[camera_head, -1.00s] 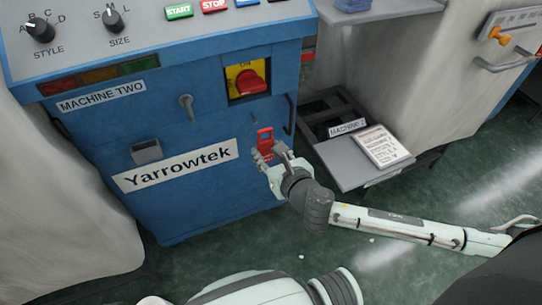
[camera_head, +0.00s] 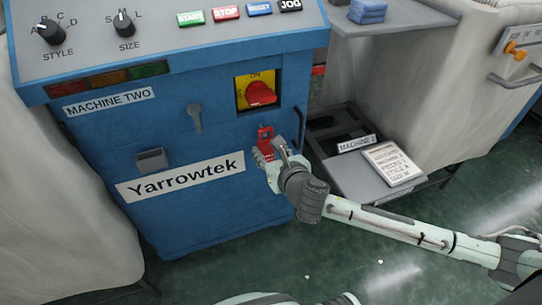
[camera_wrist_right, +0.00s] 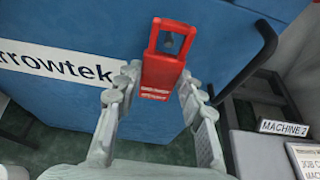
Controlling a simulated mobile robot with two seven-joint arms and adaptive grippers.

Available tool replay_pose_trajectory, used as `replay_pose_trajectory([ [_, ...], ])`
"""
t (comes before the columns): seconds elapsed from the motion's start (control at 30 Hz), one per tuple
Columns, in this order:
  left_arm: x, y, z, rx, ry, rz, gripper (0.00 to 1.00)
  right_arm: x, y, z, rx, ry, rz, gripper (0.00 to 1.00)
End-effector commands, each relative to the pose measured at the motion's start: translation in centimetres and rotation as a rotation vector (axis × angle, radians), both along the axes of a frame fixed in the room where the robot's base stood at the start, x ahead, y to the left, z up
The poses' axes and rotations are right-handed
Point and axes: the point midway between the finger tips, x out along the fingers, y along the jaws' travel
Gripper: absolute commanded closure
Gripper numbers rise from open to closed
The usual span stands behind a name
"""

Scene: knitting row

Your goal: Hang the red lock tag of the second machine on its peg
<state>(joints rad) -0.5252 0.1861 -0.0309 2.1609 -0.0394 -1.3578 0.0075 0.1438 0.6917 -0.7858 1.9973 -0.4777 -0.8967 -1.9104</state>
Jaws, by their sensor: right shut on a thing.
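The red lock tag (camera_head: 265,138) is upright in front of the blue front of machine two (camera_head: 215,215), below the red switch (camera_head: 260,93) on its yellow plate. My right gripper (camera_head: 268,155) is shut on the tag's lower part; in the right wrist view its fingertips (camera_wrist_right: 152,80) press the tag's (camera_wrist_right: 164,72) two sides. A small grey round thing, perhaps the peg (camera_wrist_right: 169,43), shows through the tag's open top loop. I cannot tell whether the loop is around it or only in front of it. My left gripper is not in view.
A black bar handle (camera_head: 300,128) stands out just right of the tag. A grey latch handle (camera_head: 194,118) and a small grey box (camera_head: 151,160) are to the left. A grey shelf (camera_head: 350,184) with a paper card (camera_head: 388,164) lies right of my gripper.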

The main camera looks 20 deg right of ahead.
Motion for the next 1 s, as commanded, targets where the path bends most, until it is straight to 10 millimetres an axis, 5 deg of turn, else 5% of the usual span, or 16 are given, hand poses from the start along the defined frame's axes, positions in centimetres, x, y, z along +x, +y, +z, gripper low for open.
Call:
replay_pose_trajectory([
  [0.37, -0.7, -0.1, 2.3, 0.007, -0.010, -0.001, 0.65, 1.9, 0.0, -0.3, -0.002, 0.000, -0.001, 0.87],
  [0.67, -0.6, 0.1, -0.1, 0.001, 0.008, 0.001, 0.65, 2.5, 0.1, -0.8, 0.000, 0.000, 0.000, 0.87],
  [1.0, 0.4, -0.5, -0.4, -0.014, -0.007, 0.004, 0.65, 2.6, 0.1, -1.0, -0.001, -0.001, 0.000, 0.87],
])
